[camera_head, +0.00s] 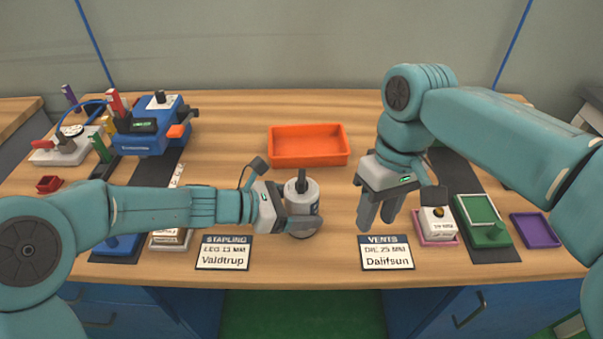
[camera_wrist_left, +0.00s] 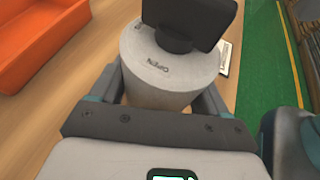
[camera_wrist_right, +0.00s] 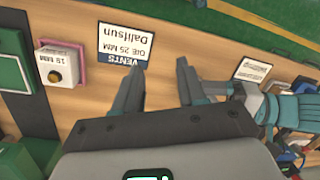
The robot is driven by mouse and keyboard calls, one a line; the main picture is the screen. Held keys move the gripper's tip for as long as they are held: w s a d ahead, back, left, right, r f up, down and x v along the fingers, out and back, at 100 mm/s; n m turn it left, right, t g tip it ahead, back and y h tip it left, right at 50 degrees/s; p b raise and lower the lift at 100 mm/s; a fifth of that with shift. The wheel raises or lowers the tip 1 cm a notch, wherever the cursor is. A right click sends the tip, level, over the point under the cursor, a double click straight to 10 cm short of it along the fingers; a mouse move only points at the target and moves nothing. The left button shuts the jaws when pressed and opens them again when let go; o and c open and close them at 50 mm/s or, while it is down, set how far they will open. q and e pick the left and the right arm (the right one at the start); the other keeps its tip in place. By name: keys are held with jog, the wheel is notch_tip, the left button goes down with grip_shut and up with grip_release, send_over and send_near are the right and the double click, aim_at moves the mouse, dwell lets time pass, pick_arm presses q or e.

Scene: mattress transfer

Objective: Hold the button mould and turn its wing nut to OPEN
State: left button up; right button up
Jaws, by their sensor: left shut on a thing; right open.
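The button mould (camera_head: 301,196) is a light grey cylinder standing upright near the front middle of the table. Its dark wing nut (camera_head: 301,180) stands on top. In the left wrist view the mould (camera_wrist_left: 165,85) shows the word OPEN on its top face beside the wing nut (camera_wrist_left: 187,22). My left gripper (camera_head: 300,222) is shut on the mould's side, one finger on each side. My right gripper (camera_head: 377,212) is open and empty, fingers pointing down, to the right of the mould and apart from it. It also shows empty in the right wrist view (camera_wrist_right: 160,88).
An orange tray (camera_head: 308,160) lies behind the mould. The Valdtrup card (camera_head: 224,253) and Dalfsun card (camera_head: 386,252) lie at the front edge. A white 19 MM block (camera_head: 438,222), a green tray (camera_head: 482,209) and a purple tray (camera_head: 536,231) are at right. A blue machine (camera_head: 152,128) stands back left.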

jog(key=w+a+r+m+t+h, duration=0.1)
jog(key=w+a+r+m+t, duration=0.2)
jog(key=a+r, duration=0.35)
jog(key=m+t, duration=0.2)
jog(key=t, duration=0.1)
send_near(301, 178)
jog(key=shift+m, duration=0.3)
jog(key=x, duration=0.9)
jog(key=shift+w, duration=0.1)
grip_shut()
